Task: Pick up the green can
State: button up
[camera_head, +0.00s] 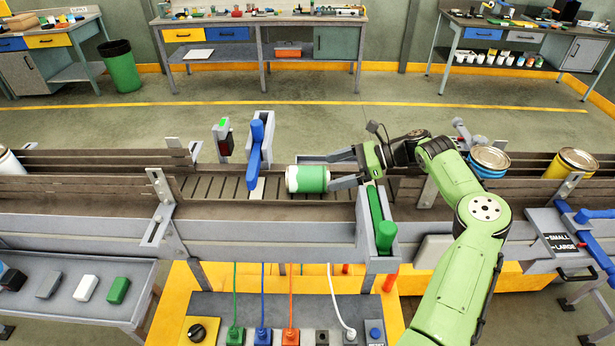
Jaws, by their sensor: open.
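The green can (312,179) has a white end on its left and lies on its side on the slatted middle of the conveyor. My gripper (330,170) comes in from the right with its two grey fingers apart. One finger reaches along the far side of the can and the other is near its right end on the near side. The fingers are open, and I cannot tell whether either touches the can. My green arm reaches in from the lower right.
A blue lever (260,150) stands just left of the can. A green handle (380,218) is at the conveyor's near edge. A blue can (488,162) and a yellow can (571,168) stand at the right. A grey tray (75,275) with several blocks is at lower left.

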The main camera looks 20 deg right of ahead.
aim_at(313, 177)
jog(key=p+x, duration=0.1)
jog(key=x, duration=0.6)
jog(key=shift+s+a+r, duration=0.1)
jog(key=shift+s, duration=0.1)
jog(key=shift+c, duration=0.5)
jog(key=c, duration=1)
